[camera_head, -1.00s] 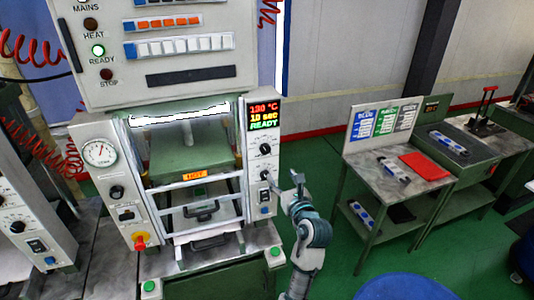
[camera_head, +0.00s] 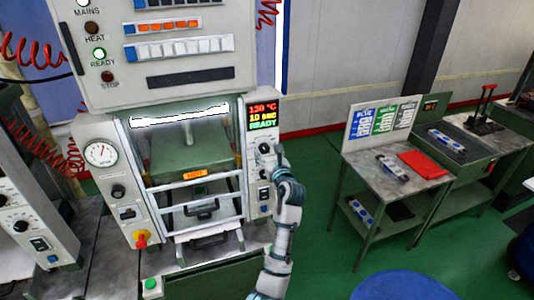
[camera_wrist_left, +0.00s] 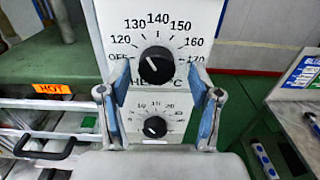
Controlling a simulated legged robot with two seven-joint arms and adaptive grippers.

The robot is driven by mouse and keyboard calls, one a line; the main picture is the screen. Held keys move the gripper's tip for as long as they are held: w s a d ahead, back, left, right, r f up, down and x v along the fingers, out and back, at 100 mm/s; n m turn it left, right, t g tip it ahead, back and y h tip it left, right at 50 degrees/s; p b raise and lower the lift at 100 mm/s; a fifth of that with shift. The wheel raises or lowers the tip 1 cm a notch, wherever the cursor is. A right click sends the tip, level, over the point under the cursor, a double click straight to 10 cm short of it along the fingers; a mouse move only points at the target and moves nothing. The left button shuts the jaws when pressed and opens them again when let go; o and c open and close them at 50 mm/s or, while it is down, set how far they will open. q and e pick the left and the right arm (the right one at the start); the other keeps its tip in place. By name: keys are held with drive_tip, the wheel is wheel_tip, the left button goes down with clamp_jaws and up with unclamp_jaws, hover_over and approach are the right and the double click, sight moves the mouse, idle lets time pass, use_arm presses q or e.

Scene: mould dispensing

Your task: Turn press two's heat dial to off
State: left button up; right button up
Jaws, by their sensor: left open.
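Press two's heat dial (camera_wrist_left: 156,61) is a black knob on a white panel, with a scale from OFF through 120 to 170 °C. Its white mark appears to tilt to the upper left, near 130. It also shows in the head view (camera_head: 264,148), just under the display. My left gripper (camera_head: 277,153) is open and empty in front of the panel. In the left wrist view my left gripper (camera_wrist_left: 159,70) has one finger to each side of the dial, with gaps; I cannot tell its depth from the knob. My right gripper is not in view.
The display (camera_head: 263,116) reads 130 °C, 10 sec, READY. A smaller timer dial (camera_wrist_left: 155,128) sits below the heat dial, between the fingers. A HOT label (camera_head: 194,174) marks the press opening. A grey side table (camera_head: 400,178) stands to the right, with green floor between.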

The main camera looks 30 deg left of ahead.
use_arm(q)
drive_tip(key=shift+d+r, duration=0.1)
drive_tip(key=shift+d, duration=0.05)
drive_tip(key=c, duration=0.7)
drive_tip(key=shift+s, duration=0.15)
drive_tip(key=c, duration=0.4)
drive_tip(key=shift+s+a, duration=0.1)
drive_tip(key=shift+a, duration=0.1)
drive_tip(key=shift+c, duration=0.3)
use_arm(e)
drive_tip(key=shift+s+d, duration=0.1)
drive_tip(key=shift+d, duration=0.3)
use_arm(q)
drive_tip(key=shift+r, duration=0.1)
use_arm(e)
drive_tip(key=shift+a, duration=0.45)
use_arm(q)
drive_tip(key=shift+r+n+p, duration=0.1)
drive_tip(key=shift+n+p, duration=0.2)
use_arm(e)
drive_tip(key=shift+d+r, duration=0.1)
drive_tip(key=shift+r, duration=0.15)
